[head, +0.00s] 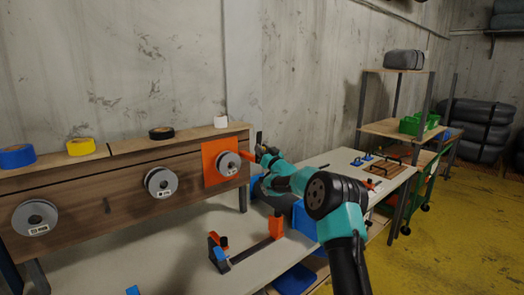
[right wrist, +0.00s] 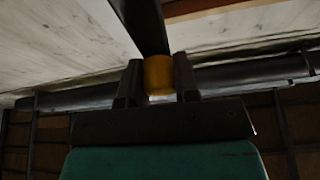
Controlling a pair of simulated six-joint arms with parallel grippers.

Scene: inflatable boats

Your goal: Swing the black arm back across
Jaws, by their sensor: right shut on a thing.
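My right gripper (head: 262,158) reaches in with its teal arm to the right end of the wooden board. In the right wrist view its two dark fingers are shut on a yellow grip (right wrist: 158,74). A black bar, the black arm (right wrist: 142,24), runs from this grip up and out of the picture. In the head view, the grip and most of the black arm are hidden behind my gripper and wrist. A grey disc (head: 228,163) on an orange panel (head: 212,150) is just left of the gripper. My left gripper does not show.
The board (head: 105,178) carries tape rolls on top and more grey discs on its front. An orange and blue bracket (head: 245,243) stands on the pale bench (head: 180,240) below. Farther right are a wooden board with black handles and a shelf rack with a green bin (head: 410,125).

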